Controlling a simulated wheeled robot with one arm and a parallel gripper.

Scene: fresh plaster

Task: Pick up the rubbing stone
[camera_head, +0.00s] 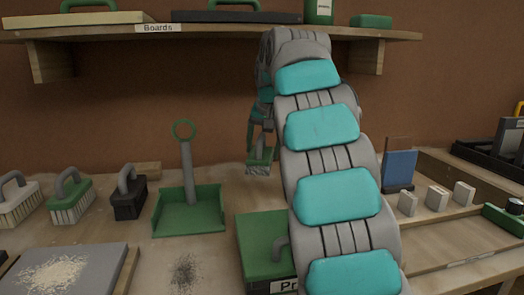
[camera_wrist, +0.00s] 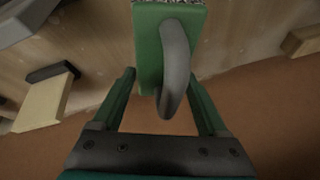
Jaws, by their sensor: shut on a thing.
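The rubbing stone, a green block with a grey curved handle and a speckled grey face, is in my gripper. In the wrist view the rubbing stone (camera_wrist: 149,50) shows its green back, with the handle between the two green fingers of my gripper (camera_wrist: 163,78). In the head view the rubbing stone (camera_head: 258,168) hangs below my gripper (camera_head: 260,146), by the back of the bench, speckled face down. It looks clear of the bench top, but the gap is hard to judge. My arm hides part of the bench behind it.
Brushes (camera_head: 70,200) and a green tray with an upright handle (camera_head: 188,215) stand on the left. A green box (camera_head: 262,240) is partly behind my arm. Small grey blocks (camera_head: 437,198) sit at right. A shelf (camera_head: 200,36) with boards is above.

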